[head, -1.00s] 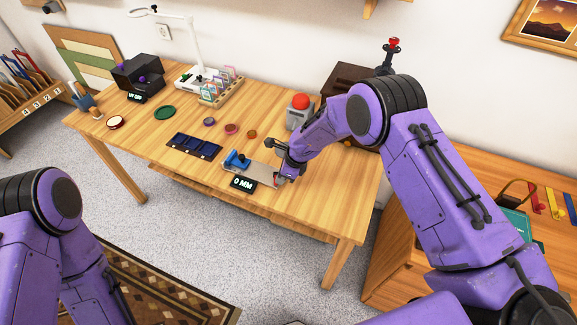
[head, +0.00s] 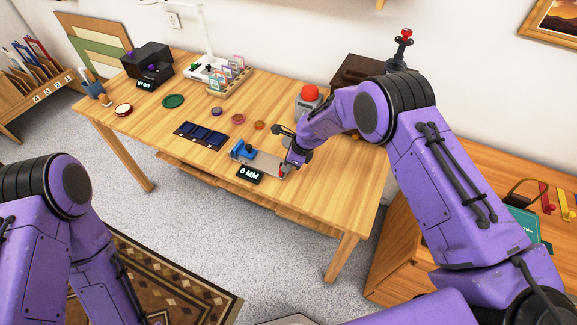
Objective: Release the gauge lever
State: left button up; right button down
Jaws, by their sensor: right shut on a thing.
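The gauge is a flat grey plate (head: 268,164) with a blue block (head: 242,150) at its left end, lying on the wooden table. A small black display (head: 250,175) in front of it reads 0 MM, seen tilted. My right gripper (head: 286,170) is at the plate's right end, shut on a small red part that seems to be the gauge lever (head: 284,174). The gripper and wrist hide most of the lever. My left arm is at the lower left, and its gripper is out of view.
A dark blue tray (head: 201,136) lies left of the gauge, with small coloured discs (head: 237,119) behind it. A red-domed button (head: 310,93) stands behind my right wrist. A lamp (head: 205,45) and card rack (head: 229,82) stand at the back. The table's front right is clear.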

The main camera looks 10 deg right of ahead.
jog(key=shift+w+d, duration=0.1)
jog(key=shift+d, duration=0.05)
jog(key=shift+d+p, duration=0.3)
jog(key=shift+d, duration=0.05)
jog(key=s+d, duration=0.1)
jog(key=d+p, duration=0.1)
jog(key=d, duration=0.1)
jog(key=shift+s+r, duration=0.15)
jog(key=shift+s, duration=0.2)
jog(key=b+v, duration=0.2)
jog(key=v, duration=0.7)
jog(key=shift+r, duration=0.3)
